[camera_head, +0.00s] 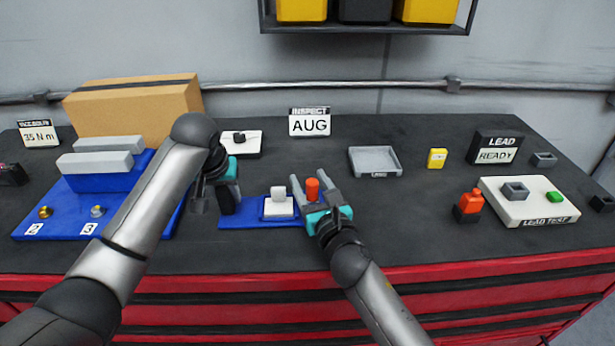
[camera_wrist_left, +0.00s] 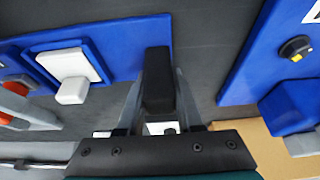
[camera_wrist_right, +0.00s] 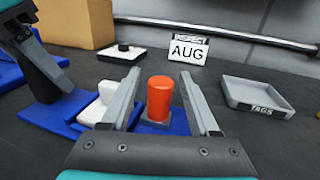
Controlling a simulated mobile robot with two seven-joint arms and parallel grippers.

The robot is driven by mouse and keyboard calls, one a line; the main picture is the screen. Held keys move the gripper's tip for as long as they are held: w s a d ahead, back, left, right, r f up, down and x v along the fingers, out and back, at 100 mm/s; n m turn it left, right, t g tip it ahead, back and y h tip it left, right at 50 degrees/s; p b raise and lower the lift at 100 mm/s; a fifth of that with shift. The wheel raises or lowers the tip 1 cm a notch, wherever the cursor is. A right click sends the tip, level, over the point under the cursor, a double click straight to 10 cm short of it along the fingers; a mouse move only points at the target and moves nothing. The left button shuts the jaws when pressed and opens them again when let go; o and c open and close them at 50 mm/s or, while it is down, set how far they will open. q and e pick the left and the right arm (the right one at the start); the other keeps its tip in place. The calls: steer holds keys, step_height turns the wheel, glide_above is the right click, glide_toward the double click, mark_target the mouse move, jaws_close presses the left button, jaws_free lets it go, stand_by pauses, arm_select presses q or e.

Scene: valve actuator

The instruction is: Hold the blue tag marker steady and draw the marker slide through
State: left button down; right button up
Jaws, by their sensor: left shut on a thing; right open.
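The blue tag marker (camera_head: 237,220) lies flat on the dark bench top, with a white block (camera_head: 278,207) in its middle. An upright black post (camera_wrist_left: 158,80) stands at its left end. My left gripper (camera_head: 226,190) is shut on this post, one finger on each side. An upright orange knob (camera_head: 312,188) stands at the marker's right end. My right gripper (camera_head: 318,188) is open, with its fingers apart on both sides of the knob; it also shows between them in the right wrist view (camera_wrist_right: 160,98). Part of the knob's base is hidden by my right gripper.
A grey tags tray (camera_head: 376,161) and an AUG sign (camera_head: 310,123) stand behind. A blue fixture with grey bars (camera_head: 95,163) is at left, near my left arm. A white lead test block (camera_head: 527,205) and an orange-topped part (camera_head: 469,206) are at right. The bench front is clear.

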steer(key=shift+x, duration=0.85)
steer(key=shift+c, duration=0.2)
jaws_close()
steer(key=shift+f, duration=0.1)
stand_by(0.7)
